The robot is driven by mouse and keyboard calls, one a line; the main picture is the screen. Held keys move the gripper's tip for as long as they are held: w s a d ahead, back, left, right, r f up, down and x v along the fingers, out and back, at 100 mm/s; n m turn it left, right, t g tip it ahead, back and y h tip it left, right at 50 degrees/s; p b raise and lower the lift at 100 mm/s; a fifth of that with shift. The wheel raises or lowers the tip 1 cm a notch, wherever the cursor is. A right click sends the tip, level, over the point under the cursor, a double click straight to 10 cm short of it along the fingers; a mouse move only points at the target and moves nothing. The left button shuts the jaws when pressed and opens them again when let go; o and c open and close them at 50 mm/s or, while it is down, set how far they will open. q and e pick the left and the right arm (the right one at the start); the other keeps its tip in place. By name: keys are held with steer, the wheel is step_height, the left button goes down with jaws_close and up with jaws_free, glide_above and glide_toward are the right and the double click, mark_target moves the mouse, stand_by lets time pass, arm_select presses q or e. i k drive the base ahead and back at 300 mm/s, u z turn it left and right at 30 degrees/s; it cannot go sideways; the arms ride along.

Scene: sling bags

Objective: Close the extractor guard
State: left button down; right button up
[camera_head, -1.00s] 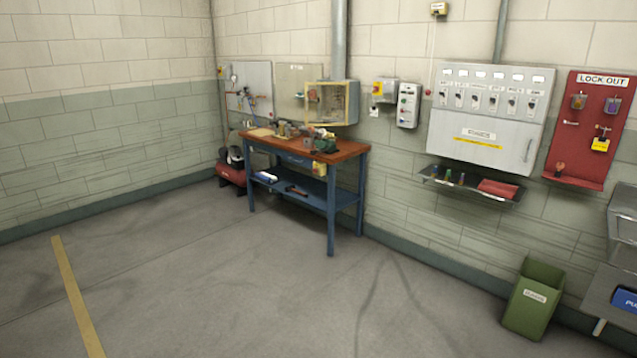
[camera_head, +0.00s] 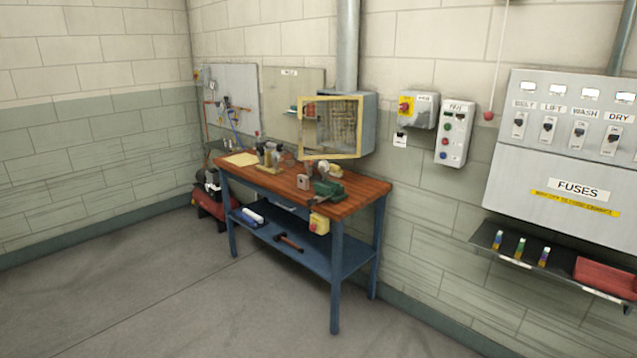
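The extractor is a blue-grey wall box (camera_head: 369,122) above the back of the workbench, with a duct pipe (camera_head: 347,45) rising from it. Its guard is a yellow-framed panel (camera_head: 331,157) that looks swung open, standing out from the box toward the left. A mesh or grid shows through the frame. The guard's hinge and latch are too small to make out. Neither of my grippers is in view.
A workbench (camera_head: 356,196) with a vise (camera_head: 327,189) and small tools stands below the guard. Switch boxes (camera_head: 455,134) and a fuse cabinet (camera_head: 570,150) with a shelf (camera_head: 515,262) line the wall at right. The floor (camera_head: 180,300) in front is clear.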

mark_target(301, 157)
steer(key=i, duration=2.55)
